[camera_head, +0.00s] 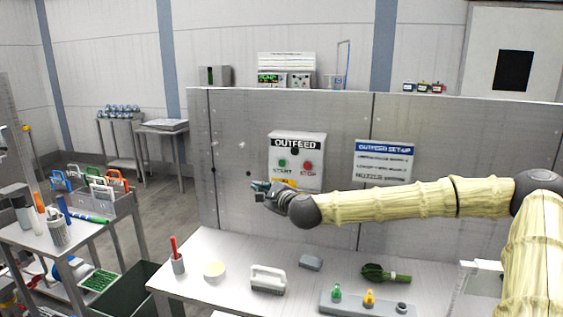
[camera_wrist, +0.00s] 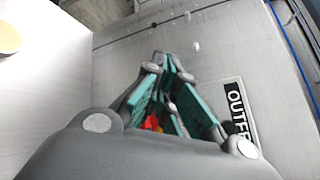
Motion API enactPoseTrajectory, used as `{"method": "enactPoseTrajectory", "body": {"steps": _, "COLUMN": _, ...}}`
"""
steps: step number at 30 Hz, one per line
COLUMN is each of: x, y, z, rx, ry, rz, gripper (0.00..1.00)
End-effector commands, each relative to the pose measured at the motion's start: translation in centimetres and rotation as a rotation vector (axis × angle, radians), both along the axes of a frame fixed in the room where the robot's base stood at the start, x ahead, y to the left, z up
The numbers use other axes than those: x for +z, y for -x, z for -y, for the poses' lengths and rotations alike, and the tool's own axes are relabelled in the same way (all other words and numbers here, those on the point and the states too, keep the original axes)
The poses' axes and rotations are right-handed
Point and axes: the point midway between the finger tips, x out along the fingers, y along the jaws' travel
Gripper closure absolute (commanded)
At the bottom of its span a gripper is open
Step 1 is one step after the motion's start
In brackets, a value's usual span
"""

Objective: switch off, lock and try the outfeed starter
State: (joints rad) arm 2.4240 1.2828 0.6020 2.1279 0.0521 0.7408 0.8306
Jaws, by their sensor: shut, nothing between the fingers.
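The outfeed starter (camera_head: 316,146) is a grey box on the upright metal panel. It has a black knob, a green START button (camera_head: 282,163) and a red STOP button (camera_head: 307,166). A yellow patch (camera_head: 283,182) shows low on it, partly covered by my arm's end. My gripper (camera_head: 256,186) is in front of the panel, at the box's lower left, with its teal fingers shut and empty. In the wrist view a small red and yellow part (camera_wrist: 152,122) shows through the finger linkage; the fingers hide most of it. Coloured lock shackles (camera_head: 117,176) stand in a grey tray at left.
A sign (camera_head: 384,162) hangs right of the starter. The bench (camera_head: 225,250) below carries a cup with a red marker (camera_head: 177,262), a yellow disc (camera_head: 214,271), a white-handled brush (camera_head: 268,279), a grey block (camera_head: 311,262) and a dark green tool (camera_head: 386,274).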

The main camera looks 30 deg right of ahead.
Motion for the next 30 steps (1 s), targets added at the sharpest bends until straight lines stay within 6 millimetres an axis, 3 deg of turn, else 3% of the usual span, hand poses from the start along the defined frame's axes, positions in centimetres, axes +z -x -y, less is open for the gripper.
{"method": "enactPoseTrajectory", "body": {"steps": 3, "x": 2.5, "y": 0.1, "z": 2.0, "rx": -0.034, "ry": -0.053, "rz": 0.038, "gripper": 1.0}}
{"method": "enactPoseTrajectory", "body": {"steps": 7, "x": 3.6, "y": 0.2, "z": 3.0, "rx": -0.049, "ry": -0.08, "rz": 0.057, "gripper": 1.0}}
{"method": "enactPoseTrajectory", "body": {"steps": 20, "x": 3.7, "y": 0.1, "z": 3.2, "rx": -0.052, "ry": -0.084, "rz": 0.059, "gripper": 1.0}}
{"method": "enactPoseTrajectory", "body": {"steps": 30, "x": 3.6, "y": -1.7, "z": 5.3, "rx": -0.052, "ry": -0.083, "rz": 0.058, "gripper": 1.0}}
